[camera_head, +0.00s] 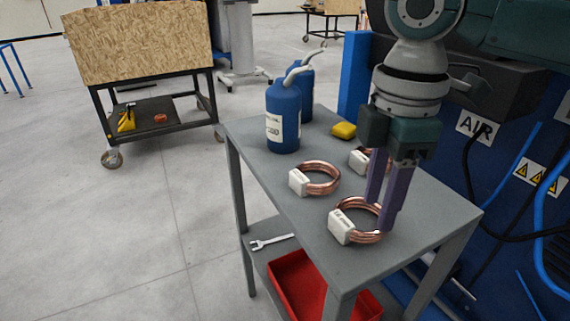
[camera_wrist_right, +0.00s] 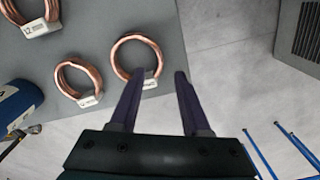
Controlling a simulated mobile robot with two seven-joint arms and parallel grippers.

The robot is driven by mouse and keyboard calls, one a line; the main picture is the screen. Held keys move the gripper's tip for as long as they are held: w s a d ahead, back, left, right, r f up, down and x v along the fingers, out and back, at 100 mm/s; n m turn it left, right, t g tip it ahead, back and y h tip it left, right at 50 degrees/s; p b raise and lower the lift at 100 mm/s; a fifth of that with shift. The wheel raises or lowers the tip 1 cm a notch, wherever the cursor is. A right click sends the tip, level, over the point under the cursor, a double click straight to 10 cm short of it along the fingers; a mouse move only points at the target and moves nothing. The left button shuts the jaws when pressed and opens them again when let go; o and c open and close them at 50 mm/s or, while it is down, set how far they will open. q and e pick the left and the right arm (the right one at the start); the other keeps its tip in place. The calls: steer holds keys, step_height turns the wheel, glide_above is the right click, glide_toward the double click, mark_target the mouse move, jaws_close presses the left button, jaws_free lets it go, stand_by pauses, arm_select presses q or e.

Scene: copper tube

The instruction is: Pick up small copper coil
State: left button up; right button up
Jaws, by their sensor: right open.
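Several copper coils with white labels lie on a grey table. The nearest coil (camera_head: 367,237) is under my right gripper (camera_head: 383,215). A second coil (camera_head: 323,190) lies farther left. A third coil (camera_head: 359,160) is partly hidden behind the gripper. In the right wrist view the second coil (camera_wrist_right: 69,70) looks the smallest. My right gripper (camera_wrist_right: 161,73) is open, with purple fingers. My left gripper is out of view.
Two blue bottles (camera_head: 283,112) and a yellow object (camera_head: 343,130) stand at the table's (camera_head: 262,160) far end. A red bin (camera_head: 298,285) and a wrench (camera_head: 270,241) are on the lower shelf. A blue machine with hoses (camera_head: 520,140) borders the right side.

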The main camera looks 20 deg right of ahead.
mark_target(370, 229)
step_height(370, 229, down, 5)
steer(key=shift+a+r+b, duration=0.1)
steer(key=shift+b, duration=0.4)
steer(key=shift+c, duration=0.2)
jaws_close()
